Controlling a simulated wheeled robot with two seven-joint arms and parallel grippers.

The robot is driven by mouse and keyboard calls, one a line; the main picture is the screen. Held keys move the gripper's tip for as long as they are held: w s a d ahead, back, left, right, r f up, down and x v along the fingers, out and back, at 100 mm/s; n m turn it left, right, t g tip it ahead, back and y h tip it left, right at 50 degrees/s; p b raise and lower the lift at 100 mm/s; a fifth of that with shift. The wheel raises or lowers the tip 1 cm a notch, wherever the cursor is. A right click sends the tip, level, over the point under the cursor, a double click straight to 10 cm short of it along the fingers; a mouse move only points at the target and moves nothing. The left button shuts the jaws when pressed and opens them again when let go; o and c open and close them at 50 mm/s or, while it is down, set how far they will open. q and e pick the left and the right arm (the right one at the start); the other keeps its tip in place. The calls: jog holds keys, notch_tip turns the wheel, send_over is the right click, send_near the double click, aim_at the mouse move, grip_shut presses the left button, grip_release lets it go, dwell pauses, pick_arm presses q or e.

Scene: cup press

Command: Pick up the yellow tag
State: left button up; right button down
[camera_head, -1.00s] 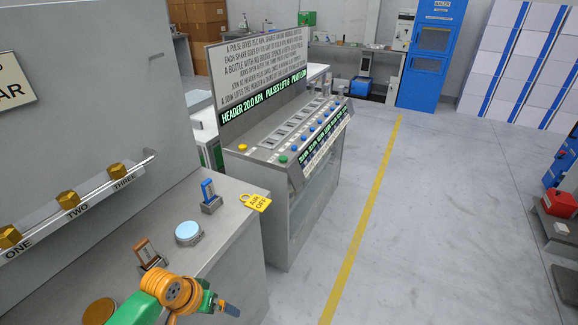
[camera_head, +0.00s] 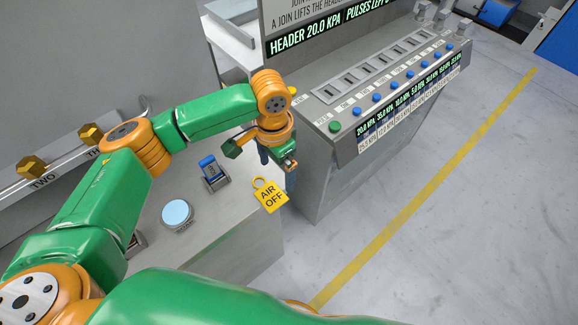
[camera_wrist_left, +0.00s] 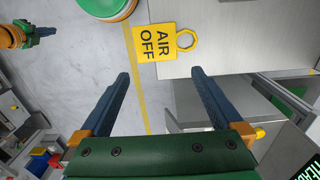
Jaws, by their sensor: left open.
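The yellow tag (camera_head: 270,196), marked AIR OFF, lies at the corner of the grey bench top, its ring toward the bench and its plate at the edge. My left gripper (camera_head: 278,168) is open and empty just behind the tag, close to the bench edge and partly hidden by its own wrist. In the left wrist view the tag (camera_wrist_left: 155,43) shows beyond the two open blue fingers (camera_wrist_left: 160,76), roughly in line with the gap between them. The fingers do not appear to touch it. What looks like my right gripper (camera_wrist_left: 42,32) shows small at that view's upper left, its jaws unclear.
A blue-handled fixture (camera_head: 211,172) and a pale blue round button (camera_head: 176,213) stand on the bench left of the tag. The control console (camera_head: 385,100) with several buttons rises behind, to the right. Open floor (camera_head: 430,220) lies right of the bench.

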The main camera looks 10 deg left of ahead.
aim_at(271, 198)
pick_arm(q)
jog(key=s+f, duration=0.1)
jog(key=s+a+f+p, duration=0.1)
jog(key=s+f, duration=0.1)
jog(key=shift+a+f, duration=0.1)
jog(key=shift+a, duration=0.2)
notch_tip(271, 198, down, 3)
jog(key=shift+d+r, duration=0.1)
jog(key=shift+r, duration=0.1)
jog(key=shift+d+f, duration=0.15)
jog(key=c, duration=1)
pick_arm(e)
jog(key=shift+s+a+r, duration=0.1)
jog(key=shift+s+r, duration=0.75)
jog(key=shift+s, duration=0.1)
